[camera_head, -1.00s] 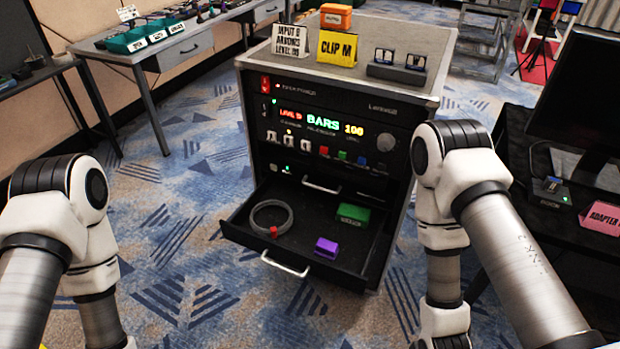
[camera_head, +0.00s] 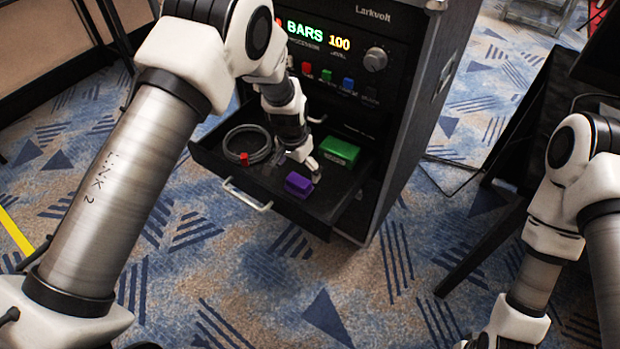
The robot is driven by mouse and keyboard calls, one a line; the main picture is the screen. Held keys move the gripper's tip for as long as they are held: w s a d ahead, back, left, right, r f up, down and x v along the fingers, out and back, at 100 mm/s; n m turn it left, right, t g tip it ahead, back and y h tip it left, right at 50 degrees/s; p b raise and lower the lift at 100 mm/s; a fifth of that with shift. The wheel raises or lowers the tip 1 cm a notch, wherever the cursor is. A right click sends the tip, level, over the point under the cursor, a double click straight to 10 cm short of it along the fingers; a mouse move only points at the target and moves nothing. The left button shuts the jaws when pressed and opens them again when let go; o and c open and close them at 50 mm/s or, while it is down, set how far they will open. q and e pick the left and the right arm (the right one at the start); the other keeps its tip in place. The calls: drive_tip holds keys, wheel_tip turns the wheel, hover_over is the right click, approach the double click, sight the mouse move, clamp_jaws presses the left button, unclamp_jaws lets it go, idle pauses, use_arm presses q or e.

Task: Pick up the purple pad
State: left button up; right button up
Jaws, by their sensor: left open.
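The purple pad (camera_head: 298,185) is a small block lying in the open black drawer, near its front edge. My left gripper (camera_head: 302,166) is over the drawer, just behind and above the pad, pointing down. It is open and holds nothing that I can see; its fingers are small and partly blurred. I cannot tell whether it touches the pad. My right arm is at the right edge, and its gripper is out of frame.
The drawer (camera_head: 215,165) also holds a coiled grey cable (camera_head: 245,146) with a red end at the left and a green block (camera_head: 340,151) at the right. The rack's control panel (camera_head: 335,60) rises behind. Patterned carpet lies open in front.

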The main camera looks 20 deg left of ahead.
sight(298, 180)
use_arm(q)
drive_tip(key=shift+s+f, duration=0.65)
drive_tip(key=shift+f, duration=0.15)
drive_tip(key=f, duration=0.2)
drive_tip(key=w+f, duration=0.1)
drive_tip(key=shift+f+b, duration=0.35)
drive_tip(key=shift+b, duration=0.05)
drive_tip(key=shift+w+f, duration=0.1)
drive_tip(key=shift+f, duration=0.15)
drive_tip(key=shift+r, duration=0.2)
drive_tip(key=c, duration=1.1)
use_arm(e)
drive_tip(key=shift+s+d+f, duration=0.1)
drive_tip(key=shift+s+f, duration=0.2)
drive_tip(key=shift+s, duration=0.1)
